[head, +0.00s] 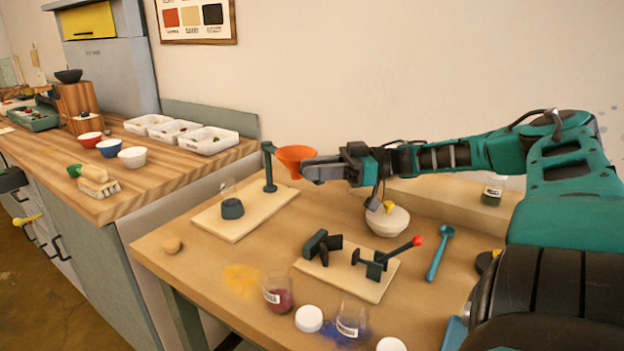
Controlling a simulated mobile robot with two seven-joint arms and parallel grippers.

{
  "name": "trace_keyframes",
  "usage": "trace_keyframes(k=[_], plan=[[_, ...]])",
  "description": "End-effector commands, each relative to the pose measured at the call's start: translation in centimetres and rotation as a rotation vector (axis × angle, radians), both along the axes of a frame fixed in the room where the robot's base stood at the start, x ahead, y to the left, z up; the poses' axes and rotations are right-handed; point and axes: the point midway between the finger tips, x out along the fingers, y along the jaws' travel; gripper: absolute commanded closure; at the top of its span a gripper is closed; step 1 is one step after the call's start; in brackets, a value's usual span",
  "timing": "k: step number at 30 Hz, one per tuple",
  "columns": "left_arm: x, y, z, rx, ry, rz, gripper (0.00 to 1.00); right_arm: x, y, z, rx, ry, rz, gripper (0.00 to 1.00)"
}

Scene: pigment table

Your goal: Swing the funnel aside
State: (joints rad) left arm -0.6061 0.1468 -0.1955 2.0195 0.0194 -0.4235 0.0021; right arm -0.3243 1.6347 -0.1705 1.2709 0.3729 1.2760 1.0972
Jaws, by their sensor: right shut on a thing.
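The orange funnel (296,154) is in the upper middle of the head view, beside the top of a dark teal post (269,168). The post stands on a pale wooden board (250,224). My right gripper (308,170) reaches in from the right and is shut on the funnel's right side; the finger contact is partly hidden. A clear jar with a dark lower part (232,207) stands on the board, to the left of and below the funnel. My left gripper is not in view.
A second board (365,288) holds a dark clamp with a red-knobbed lever (400,249). A white bowl (387,222) sits below my right forearm. A red-powder jar (278,293), another jar (352,318) and a teal spoon (440,253) are nearby.

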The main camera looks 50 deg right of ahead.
Motion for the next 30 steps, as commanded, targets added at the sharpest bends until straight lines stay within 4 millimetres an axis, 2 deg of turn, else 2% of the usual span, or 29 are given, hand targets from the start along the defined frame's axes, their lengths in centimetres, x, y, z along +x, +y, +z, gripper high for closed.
trace_keyframes(k=[12,13,15,23,26,30], plan=[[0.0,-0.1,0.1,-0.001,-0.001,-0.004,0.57,0.1,-0.2,0.3,-0.004,-0.003,-0.001,1.00],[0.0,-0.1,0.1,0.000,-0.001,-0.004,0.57,0.1,-0.2,0.3,-0.004,-0.003,-0.001,0.73],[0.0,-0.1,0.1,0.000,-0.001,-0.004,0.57,0.1,-0.2,0.3,-0.004,-0.003,0.000,0.69],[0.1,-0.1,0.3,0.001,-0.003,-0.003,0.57,0.0,-0.1,0.3,-0.003,0.000,0.002,0.69],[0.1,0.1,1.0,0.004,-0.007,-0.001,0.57,0.0,-0.1,1.2,-0.003,-0.001,0.003,0.69],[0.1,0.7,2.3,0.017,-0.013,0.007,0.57,0.0,-0.1,3.4,-0.003,-0.001,0.003,0.69]])
